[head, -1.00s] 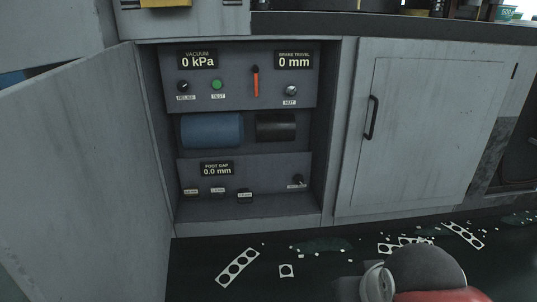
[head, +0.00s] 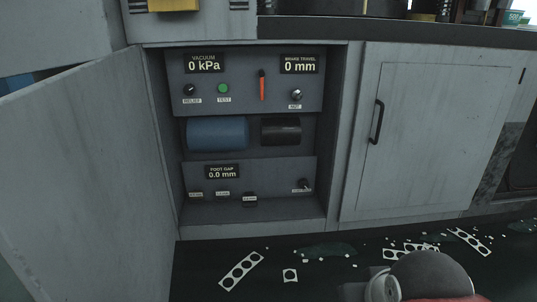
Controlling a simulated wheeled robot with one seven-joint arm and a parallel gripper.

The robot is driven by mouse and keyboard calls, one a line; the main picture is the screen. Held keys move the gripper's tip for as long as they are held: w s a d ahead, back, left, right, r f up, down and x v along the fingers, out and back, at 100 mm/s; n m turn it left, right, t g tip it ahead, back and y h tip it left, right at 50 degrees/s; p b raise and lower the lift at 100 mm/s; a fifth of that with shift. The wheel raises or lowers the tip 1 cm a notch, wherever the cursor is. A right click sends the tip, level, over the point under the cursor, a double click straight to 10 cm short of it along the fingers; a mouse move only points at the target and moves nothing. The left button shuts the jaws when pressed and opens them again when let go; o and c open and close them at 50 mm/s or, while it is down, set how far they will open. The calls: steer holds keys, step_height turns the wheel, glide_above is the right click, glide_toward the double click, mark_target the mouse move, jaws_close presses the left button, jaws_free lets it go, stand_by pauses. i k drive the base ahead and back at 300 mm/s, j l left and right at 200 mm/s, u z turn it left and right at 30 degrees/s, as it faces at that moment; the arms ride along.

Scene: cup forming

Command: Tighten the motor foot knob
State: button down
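In the head view, the lower panel (head: 265,176) inside the open cabinet carries a "FOOT GAP" display (head: 222,172) reading 0.0 mm. A small dark knob with a light pointer (head: 304,185) sits at this panel's right end; its label below is too small to read surely. A blue cylinder (head: 217,133) and a black cylinder (head: 280,131) lie above the panel. My gripper's fingers are not in view; a rounded red and grey part of my arm shows at the bottom right.
The upper panel (head: 255,108) holds a vacuum display at 0 kPa, a brake travel display at 0 mm, a green button and a red lever (head: 262,85). The open door (head: 80,160) stands left, a closed door (head: 425,130) right. Punched scraps (head: 241,271) litter the floor.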

mark_target(303, 183)
steer(key=i+l+z, duration=0.2)
steer(key=z, duration=0.25)
steer(key=i+l+z, duration=0.1)
steer(key=z, duration=0.35)
steer(key=i, duration=0.1)
